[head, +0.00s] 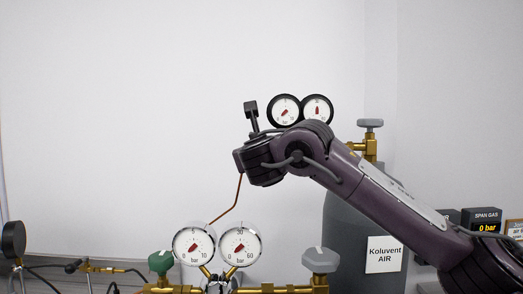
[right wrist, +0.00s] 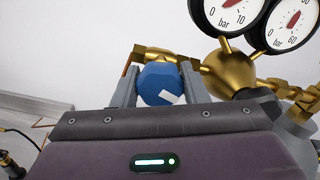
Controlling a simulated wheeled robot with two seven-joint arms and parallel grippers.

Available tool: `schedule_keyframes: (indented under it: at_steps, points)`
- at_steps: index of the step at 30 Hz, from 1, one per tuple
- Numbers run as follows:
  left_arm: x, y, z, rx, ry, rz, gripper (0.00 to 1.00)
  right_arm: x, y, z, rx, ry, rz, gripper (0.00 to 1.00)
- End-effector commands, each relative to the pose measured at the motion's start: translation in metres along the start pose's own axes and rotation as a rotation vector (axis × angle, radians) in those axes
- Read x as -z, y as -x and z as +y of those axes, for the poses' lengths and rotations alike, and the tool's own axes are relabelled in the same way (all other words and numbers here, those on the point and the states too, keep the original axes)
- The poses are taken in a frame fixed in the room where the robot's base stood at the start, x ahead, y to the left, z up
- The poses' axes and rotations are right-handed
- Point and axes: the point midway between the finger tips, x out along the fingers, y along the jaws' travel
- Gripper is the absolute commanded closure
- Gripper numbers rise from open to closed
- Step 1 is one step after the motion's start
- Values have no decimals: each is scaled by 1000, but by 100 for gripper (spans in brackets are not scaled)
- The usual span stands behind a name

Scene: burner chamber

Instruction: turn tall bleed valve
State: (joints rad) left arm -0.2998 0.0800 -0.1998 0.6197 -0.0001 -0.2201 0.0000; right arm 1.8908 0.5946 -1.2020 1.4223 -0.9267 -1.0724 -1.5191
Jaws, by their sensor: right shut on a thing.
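A blue valve knob (right wrist: 158,86) with a white mark on its face sits on brass fittings in the right wrist view. My right gripper (right wrist: 160,73) is shut on it, one grey finger on each side. In the head view my right arm reaches in from the right, its hand in front of the wall, below and left of two upper gauges. The fingers and the blue knob are hidden there. My left gripper is not in view.
Two black-rimmed gauges (right wrist: 288,24) sit close right of the knob. In the head view, a grey cylinder (head: 345,235) labelled Koluvent AIR stands behind my arm. Two lower gauges (head: 193,246), a green knob (head: 160,262) and a grey knob (head: 320,260) are below. The upper left is clear.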

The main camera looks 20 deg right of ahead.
Motion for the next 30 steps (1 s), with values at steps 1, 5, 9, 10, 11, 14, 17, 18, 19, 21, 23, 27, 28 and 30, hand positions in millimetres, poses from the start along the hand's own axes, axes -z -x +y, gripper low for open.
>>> schedule_keyframes:
  at_steps: [1,5,9,10,11,14,17,18,19,21,23,27,28,30]
  points:
    - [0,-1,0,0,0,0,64,6,-1,3,-3,38,7,83]
    - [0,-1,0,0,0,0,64,6,-1,3,-5,100,8,83]
    - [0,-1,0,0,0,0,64,6,-1,4,-5,144,8,83]
    - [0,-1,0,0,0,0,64,6,-1,4,-5,151,9,83]
    - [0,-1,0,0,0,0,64,6,-1,4,-5,156,9,83]
    - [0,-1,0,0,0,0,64,7,-1,4,-6,168,9,83]
    - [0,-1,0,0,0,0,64,7,-1,4,-6,174,9,83]
    - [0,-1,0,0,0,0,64,7,-1,4,-6,174,9,83]
    - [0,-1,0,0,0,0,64,7,-1,4,-6,175,9,83]
    - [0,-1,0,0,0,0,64,7,-1,4,-6,175,9,83]
    - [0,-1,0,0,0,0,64,7,-1,4,-6,175,9,83]
    - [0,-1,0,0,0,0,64,7,-1,4,-7,174,9,58]
    - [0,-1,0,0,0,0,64,7,-1,4,-7,173,9,54]
    - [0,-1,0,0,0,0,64,6,-1,4,-6,171,7,45]
